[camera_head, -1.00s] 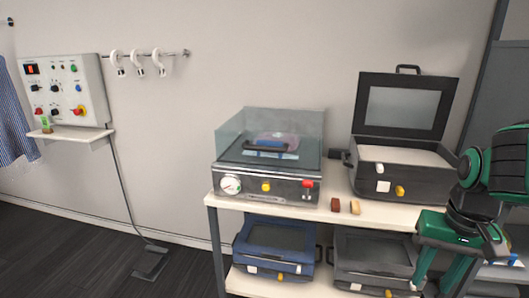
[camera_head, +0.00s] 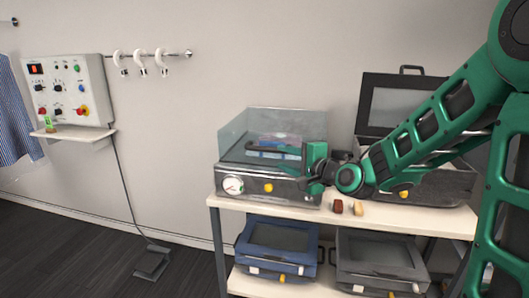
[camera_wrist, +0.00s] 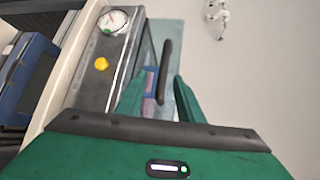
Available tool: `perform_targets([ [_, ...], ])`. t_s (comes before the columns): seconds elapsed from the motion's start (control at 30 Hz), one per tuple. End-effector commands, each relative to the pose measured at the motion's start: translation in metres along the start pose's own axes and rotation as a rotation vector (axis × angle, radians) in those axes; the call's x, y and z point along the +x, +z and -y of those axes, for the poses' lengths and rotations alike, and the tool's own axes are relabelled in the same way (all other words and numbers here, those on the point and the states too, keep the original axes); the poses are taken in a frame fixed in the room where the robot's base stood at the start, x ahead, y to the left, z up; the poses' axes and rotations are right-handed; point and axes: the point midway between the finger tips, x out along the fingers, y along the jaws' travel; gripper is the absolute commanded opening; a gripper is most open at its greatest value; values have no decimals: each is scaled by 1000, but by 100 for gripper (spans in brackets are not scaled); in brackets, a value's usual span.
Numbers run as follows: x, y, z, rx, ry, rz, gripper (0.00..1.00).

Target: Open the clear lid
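The clear lid (camera_head: 245,125) is a transparent box-like cover on a grey machine (camera_head: 250,186) on the shelf's top. The lid looks closed, with a blue and pink item visible inside. A dark handle bar (camera_head: 265,150) runs along the lid's front; it also shows in the wrist view (camera_wrist: 165,68). My gripper (camera_head: 304,170) is at the right front of the machine, close to the handle's right end. In the wrist view my gripper's fingers (camera_wrist: 158,92) are apart, with the handle beyond and between them. I cannot tell if a finger touches the lid.
A dark case (camera_head: 385,110) with its lid raised stands right of the machine, partly behind my arm. Small red-brown and tan blocks (camera_head: 338,206) lie at the shelf's front edge. Blue and grey cases (camera_head: 275,247) sit on the lower shelf. A control panel (camera_head: 70,90) hangs at left.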

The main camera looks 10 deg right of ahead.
Motion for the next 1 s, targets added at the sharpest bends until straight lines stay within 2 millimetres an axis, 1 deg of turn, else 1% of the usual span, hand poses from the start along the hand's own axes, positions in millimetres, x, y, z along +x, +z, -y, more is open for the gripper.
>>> perform_targets([
  [0.17, 10, 2, 5, 39, -30, 5, 34],
  [0.27, 22, 3, 6, 38, -29, 6, 34],
  [0.5, 64, 3, 6, 35, -29, 6, 34],
  [0.7, 94, 2, 7, 34, -28, 4, 34],
  [0.83, 105, 2, 8, 34, -28, 4, 34],
  [1.0, 111, 2, 8, 34, -28, 3, 34],
])
